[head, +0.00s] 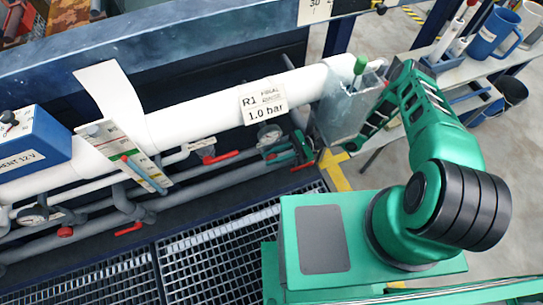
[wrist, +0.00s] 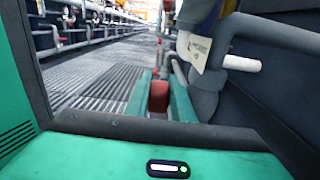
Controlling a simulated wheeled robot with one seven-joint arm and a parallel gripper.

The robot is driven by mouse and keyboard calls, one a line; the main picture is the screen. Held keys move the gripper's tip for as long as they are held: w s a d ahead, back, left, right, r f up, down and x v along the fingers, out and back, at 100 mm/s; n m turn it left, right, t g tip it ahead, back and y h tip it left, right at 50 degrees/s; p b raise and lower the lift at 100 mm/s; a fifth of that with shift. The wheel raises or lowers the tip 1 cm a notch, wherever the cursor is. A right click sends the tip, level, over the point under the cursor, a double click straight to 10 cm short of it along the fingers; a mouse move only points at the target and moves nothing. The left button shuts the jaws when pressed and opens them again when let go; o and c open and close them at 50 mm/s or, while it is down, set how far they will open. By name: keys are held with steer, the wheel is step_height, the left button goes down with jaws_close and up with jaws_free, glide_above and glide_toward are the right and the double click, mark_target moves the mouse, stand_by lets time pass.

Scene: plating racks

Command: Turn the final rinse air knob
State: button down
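A white label (head: 262,102) reading R1, a partly legible "final rinse" and 1.0 bar hangs on the thick white pipe (head: 205,121). Below it are a round gauge (head: 269,134) and a thin pipe with red handles. My gripper (head: 290,150) reaches in from the right, behind a grey metal box (head: 345,112) that hides part of it. In the wrist view its two green fingers (wrist: 160,98) stand apart on either side of a red knob-like part (wrist: 158,98). I cannot tell whether they press on it.
Another red handle (head: 222,157) and a gauge (head: 34,216) sit along the lower pipes. A strip chart board (head: 130,155) and a blue box (head: 30,145) are at the left. A bench with a blue mug (head: 494,34) stands at the right. Grating (head: 235,240) covers the floor.

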steer(key=shift+w+y, duration=0.2)
steer(key=shift+y, duration=0.5)
steer(key=c, duration=1.8)
jaws_free()
steer(key=shift+d, duration=0.1)
steer(key=v, duration=1.1)
steer(key=shift+f, duration=0.15)
